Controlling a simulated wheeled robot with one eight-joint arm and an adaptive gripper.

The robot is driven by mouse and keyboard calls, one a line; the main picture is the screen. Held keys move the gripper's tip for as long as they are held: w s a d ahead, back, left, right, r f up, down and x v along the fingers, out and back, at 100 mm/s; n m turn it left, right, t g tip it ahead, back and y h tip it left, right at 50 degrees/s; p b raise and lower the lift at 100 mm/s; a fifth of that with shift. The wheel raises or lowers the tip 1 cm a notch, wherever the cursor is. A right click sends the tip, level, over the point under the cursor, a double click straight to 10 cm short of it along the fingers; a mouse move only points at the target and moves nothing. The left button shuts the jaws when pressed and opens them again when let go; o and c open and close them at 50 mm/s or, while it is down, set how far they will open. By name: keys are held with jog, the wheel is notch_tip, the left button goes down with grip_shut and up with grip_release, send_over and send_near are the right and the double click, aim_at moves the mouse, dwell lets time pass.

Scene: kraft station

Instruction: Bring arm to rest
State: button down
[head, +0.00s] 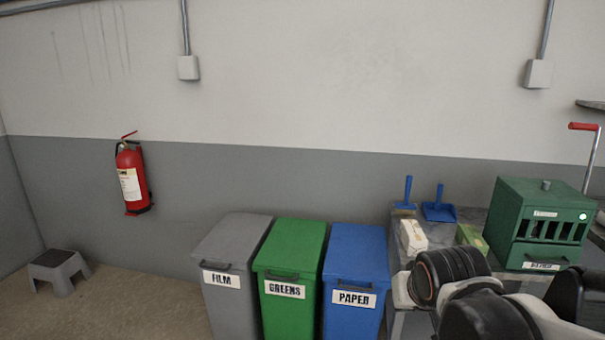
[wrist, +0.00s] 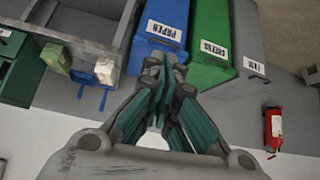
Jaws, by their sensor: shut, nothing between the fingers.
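My gripper (wrist: 165,75) shows in the wrist view with its fingers together and nothing between them. It is in the air, with the blue and green bins behind its fingertips in that view. In the head view my arm's dark and white links fill the lower right, in front of the table. The gripper itself cannot be made out in the head view.
A grey FILM bin (head: 228,255), a green GREENS bin (head: 290,262) and a blue PAPER bin (head: 355,262) stand by the wall. A table (head: 478,222) holds a green slotted box (head: 540,205), small cartons and a blue dustpan (head: 438,211).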

jog(key=s, duration=1.3)
jog(key=shift+s+f+n+g+y, duration=0.15)
jog(key=shift+s+n+g+y, duration=0.2)
jog(key=shift+n+g+y, duration=0.05)
